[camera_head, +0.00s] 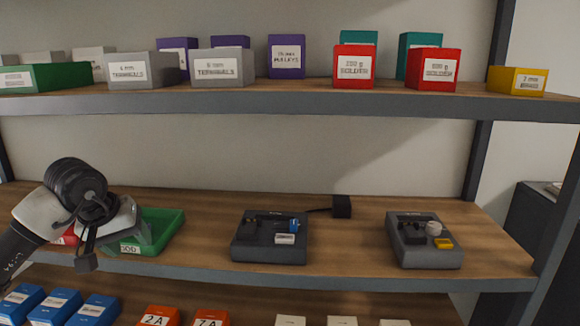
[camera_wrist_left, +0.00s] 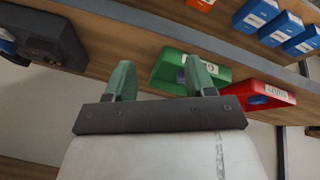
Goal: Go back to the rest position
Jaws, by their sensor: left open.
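My left gripper (camera_head: 142,240) is in front of the middle shelf at the left, close to a green tray (camera_head: 172,228). In the left wrist view the two greenish fingers of my left gripper (camera_wrist_left: 161,78) stand wide apart with nothing between them. The green tray (camera_wrist_left: 222,73) shows behind and beside one finger, with a small bluish thing in it. I cannot tell whether the finger touches the tray. A red tray (camera_wrist_left: 262,97) lies beside it, mostly hidden behind my arm in the head view. My right gripper is not seen.
The middle shelf (camera_head: 340,255) also holds two dark grey fixtures, one centre (camera_head: 262,250) and one right (camera_head: 430,257), and a black block (camera_head: 341,206). The upper shelf (camera_head: 300,103) carries labelled boxes. Below are blue boxes (camera_head: 62,306) and orange boxes (camera_head: 157,316). Bare wood separates the fixtures.

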